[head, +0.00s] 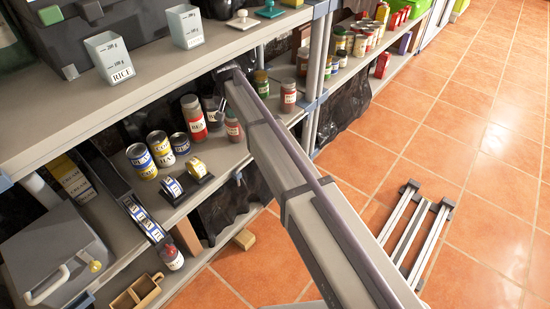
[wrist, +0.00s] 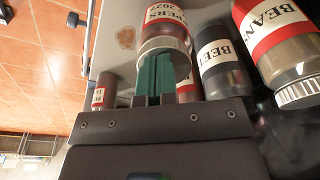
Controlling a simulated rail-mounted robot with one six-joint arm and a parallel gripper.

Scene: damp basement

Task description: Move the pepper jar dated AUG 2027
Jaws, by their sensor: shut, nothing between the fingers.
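In the wrist view a jar with a white and red label reading "…PERS" and "2027" (wrist: 168,22) stands at the top middle; the month is not readable. My gripper (wrist: 156,60) has its green fingers together and empty, their tips overlapping the near end of this jar in the picture. I cannot tell whether they touch it. In the head view my gripper is hidden at the far end of my arm, over the middle shelf. A small red jar (head: 233,128) stands left of my arm there; I cannot tell whether it is the same jar.
A BEET jar (wrist: 222,60) and a BEANS jar (wrist: 280,50) stand close on the right in the wrist view. Another red-labelled jar (wrist: 103,92) is at left. An upper shelf (head: 120,100) overhangs.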

